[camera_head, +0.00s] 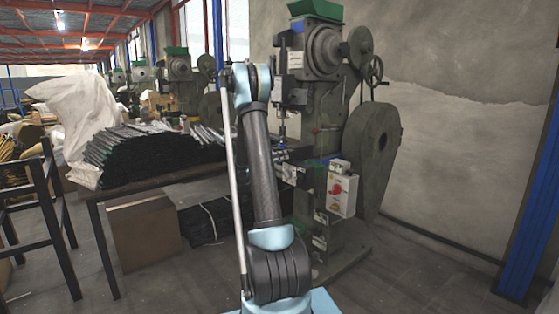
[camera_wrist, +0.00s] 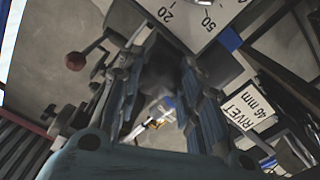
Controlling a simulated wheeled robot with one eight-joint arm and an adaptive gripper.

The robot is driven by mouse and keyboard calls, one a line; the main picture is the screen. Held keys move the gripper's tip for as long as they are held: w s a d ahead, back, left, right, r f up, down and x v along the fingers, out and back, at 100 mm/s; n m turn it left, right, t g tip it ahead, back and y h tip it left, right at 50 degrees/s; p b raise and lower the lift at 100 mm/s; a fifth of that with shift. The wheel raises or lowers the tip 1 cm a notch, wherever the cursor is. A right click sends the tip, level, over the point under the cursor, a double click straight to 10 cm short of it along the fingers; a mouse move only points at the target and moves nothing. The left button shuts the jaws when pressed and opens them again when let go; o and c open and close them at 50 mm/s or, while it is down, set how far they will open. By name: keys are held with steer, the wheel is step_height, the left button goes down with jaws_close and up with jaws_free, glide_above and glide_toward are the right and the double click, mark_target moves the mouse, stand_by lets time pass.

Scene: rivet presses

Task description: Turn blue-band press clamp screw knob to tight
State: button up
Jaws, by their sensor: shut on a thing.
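The near green-grey rivet press (camera_head: 318,52) stands behind my arm in the head view. In the wrist view my gripper (camera_wrist: 168,85) has its two ribbed blue-grey fingers on either side of a dark, blurred round knob (camera_wrist: 160,72), shut on it. This appears to be the clamp screw knob; its turn mark cannot be read. A blue strip (camera_wrist: 230,39), perhaps the press's band, shows right of the fingers, beside a white dial plate marked 20 and 50 (camera_wrist: 190,18). In the head view I cannot make out my gripper or the knob behind my arm.
A red ball-ended lever (camera_wrist: 75,61) sticks out left of the fingers. A label "RIVET 46 mm" (camera_wrist: 247,104) is at the right. In the head view, a white switch box with a red knob (camera_head: 341,190) stands right of my arm, and a table (camera_head: 150,180) with dark rods is left.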

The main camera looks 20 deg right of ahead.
steer(key=shift+w+f+m, duration=0.1)
steer(key=shift+m, duration=1)
steer(key=o, duration=1.1)
steer(key=v, duration=1.2)
